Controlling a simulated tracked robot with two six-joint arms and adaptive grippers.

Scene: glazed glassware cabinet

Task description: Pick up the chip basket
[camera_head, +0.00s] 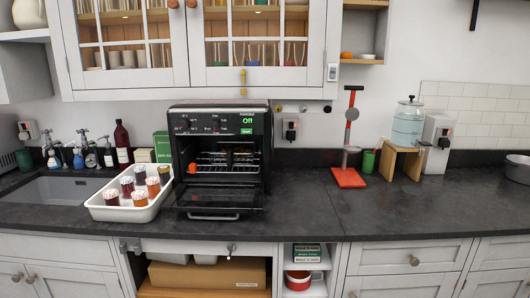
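A black countertop oven (220,122) stands left of the middle of the counter with its glass door (222,197) folded down. Inside the lit oven I see a wire basket or rack (228,168), with a small orange-red thing (193,168) at its left front. This wire piece may be the chip basket, but it is too small and dark to be sure. What it holds is unclear. Neither of my grippers is in view.
A white tray of lidded jars (135,213) stands close left of the oven, beside the sink (55,191). A red stand (349,177), green cup (368,161) and drink dispenser (408,122) are to the right. Dark counter (300,205) is clear right of the oven.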

